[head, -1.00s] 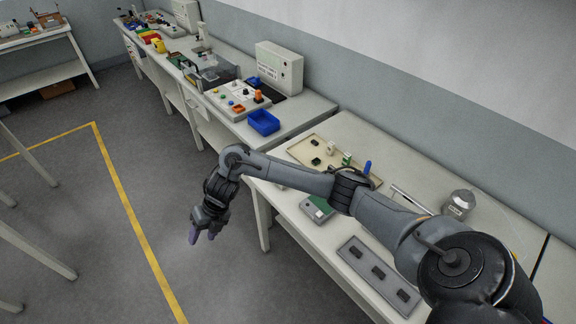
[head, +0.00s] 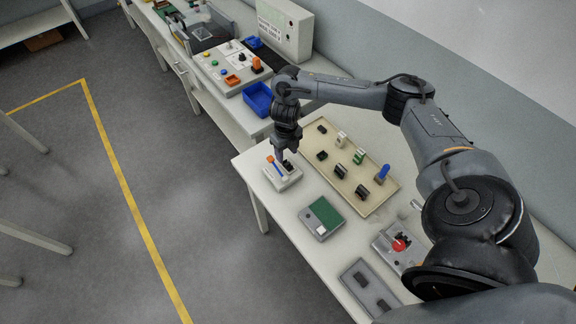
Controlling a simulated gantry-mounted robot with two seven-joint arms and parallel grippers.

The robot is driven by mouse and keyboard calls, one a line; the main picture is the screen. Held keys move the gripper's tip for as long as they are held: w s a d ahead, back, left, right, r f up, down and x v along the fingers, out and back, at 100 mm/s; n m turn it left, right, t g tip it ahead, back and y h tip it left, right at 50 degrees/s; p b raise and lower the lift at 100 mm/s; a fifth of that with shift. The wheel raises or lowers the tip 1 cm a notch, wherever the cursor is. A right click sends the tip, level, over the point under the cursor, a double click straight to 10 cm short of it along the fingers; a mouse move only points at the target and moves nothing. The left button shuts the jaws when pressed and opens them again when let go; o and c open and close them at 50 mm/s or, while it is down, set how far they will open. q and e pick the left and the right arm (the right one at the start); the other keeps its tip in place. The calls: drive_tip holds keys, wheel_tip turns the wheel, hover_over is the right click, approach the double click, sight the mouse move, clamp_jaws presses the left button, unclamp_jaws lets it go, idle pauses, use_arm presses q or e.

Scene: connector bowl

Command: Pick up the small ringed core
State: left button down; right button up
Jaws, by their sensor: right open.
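A beige tray (head: 347,205) on the near table holds several small parts. Two are dark rounded pieces with lighter bands, one (head: 340,171) near the tray's middle and one (head: 361,192) near its front edge. Smaller black pieces (head: 321,155) lie toward the tray's left side. I cannot tell for sure which part is the small ringed core. My right gripper (head: 284,160) points down, open, left of the tray and over a small white device (head: 285,182) with orange and blue parts. Its fingertips are small and partly merge with the device. My left gripper is out of view.
A blue standing part (head: 382,172), a green-and-white part (head: 358,156) and a cream part (head: 341,138) are also in the tray. A green-topped box (head: 323,217), a grey tray (head: 358,278) and a device with a red knob (head: 399,245) stand nearby. A blue bin (head: 257,99) sits behind.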

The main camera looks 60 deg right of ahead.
sight(287, 163)
drive_tip(key=shift+s+d+f, duration=0.1)
drive_tip(key=shift+f, duration=1.55)
drive_tip(key=shift+s+d+f, duration=0.1)
drive_tip(key=shift+f, duration=1.5)
drive_tip(key=shift+w, duration=0.1)
clamp_jaws()
